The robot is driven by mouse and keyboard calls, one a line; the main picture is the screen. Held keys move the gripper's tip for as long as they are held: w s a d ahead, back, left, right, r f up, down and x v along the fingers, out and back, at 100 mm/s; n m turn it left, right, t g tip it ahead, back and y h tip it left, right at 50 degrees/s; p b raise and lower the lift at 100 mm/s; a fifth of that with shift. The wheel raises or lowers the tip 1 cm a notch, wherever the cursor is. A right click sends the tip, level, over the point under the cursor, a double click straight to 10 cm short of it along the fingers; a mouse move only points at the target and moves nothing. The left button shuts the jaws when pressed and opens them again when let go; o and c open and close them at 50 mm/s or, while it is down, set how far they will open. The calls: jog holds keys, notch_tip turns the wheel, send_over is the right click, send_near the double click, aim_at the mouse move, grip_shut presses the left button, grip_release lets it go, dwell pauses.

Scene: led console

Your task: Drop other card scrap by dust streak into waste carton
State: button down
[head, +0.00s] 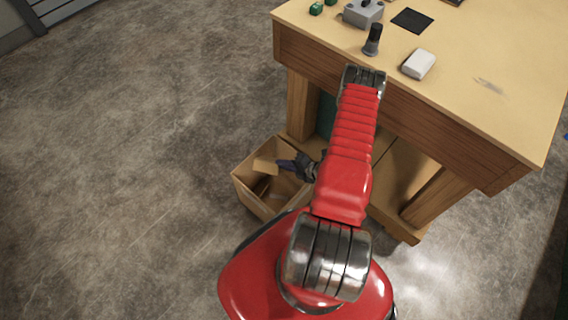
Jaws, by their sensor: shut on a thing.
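My gripper (283,166) reaches in over the open waste carton (244,189) on the floor beside the workbench. It is shut on a tan card scrap (264,167), which sticks out to the left of the fingertips. The scrap appears to be over the carton's opening, near its back side; its exact height cannot be told. Inside the carton lies a darker brown piece (262,186), partly shadowed. The dust streak (489,86) is a grey smudge on the right of the bench top, with no card beside it.
The wooden workbench (480,40) carries a white block (418,64), a dark knob-like cylinder (373,39), a grey switch box (363,13), a black square pad (412,20) and small green pieces (316,8). Bench legs and a lower shelf stand right of the carton. The floor at left is clear.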

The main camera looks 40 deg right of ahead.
jog(key=shift+s+d+f+m+h, duration=0.1)
jog(key=shift+d+f+m+h, duration=0.2)
jog(key=shift+d, duration=0.1)
jog(key=shift+f, duration=0.1)
jog(key=shift+f, duration=2.9)
jog(key=c, duration=1.8)
grip_release()
jog(key=shift+o, duration=0.2)
jog(key=v, duration=1.3)
jog(key=shift+s, duration=0.45)
